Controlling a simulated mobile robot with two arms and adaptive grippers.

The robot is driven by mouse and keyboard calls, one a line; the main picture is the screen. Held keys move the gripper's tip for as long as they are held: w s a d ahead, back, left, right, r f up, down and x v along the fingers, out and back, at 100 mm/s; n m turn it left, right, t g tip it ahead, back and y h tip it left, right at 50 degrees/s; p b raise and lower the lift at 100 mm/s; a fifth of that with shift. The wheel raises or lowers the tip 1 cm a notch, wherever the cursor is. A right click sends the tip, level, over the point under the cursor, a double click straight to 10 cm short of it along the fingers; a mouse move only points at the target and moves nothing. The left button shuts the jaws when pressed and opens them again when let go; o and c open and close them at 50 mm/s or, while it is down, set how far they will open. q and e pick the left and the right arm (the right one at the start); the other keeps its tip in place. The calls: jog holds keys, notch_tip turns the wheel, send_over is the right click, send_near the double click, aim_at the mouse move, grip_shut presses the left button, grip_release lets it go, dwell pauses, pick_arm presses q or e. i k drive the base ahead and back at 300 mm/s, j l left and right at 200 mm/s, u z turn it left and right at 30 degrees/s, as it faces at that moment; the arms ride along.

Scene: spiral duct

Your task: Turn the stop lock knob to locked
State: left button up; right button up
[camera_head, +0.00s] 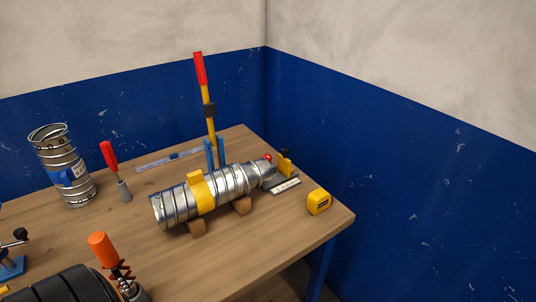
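I cannot tell for certain which part is the stop lock knob. A small black knob (285,151) stands on a yellow bracket (286,165) at the right end of the spiral duct (230,183), beside a red knob (267,157). Another black knob (20,234) sits on a blue-based fixture (12,266) at the left edge of the table. Any lock markings are too small to read.
The duct lies on wooden blocks (197,228) on the table (260,238). A red-handled lever (200,70) rises behind it. A yellow box (319,202) sits near the right corner. An upright duct (62,165), a red-handled tool (110,158) and an orange-topped item (103,248) stand left.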

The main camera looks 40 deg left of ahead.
aim_at(269, 156)
jog(key=i+l+u, duration=0.3)
jog(key=i+l, duration=0.4)
jog(key=i, duration=0.15)
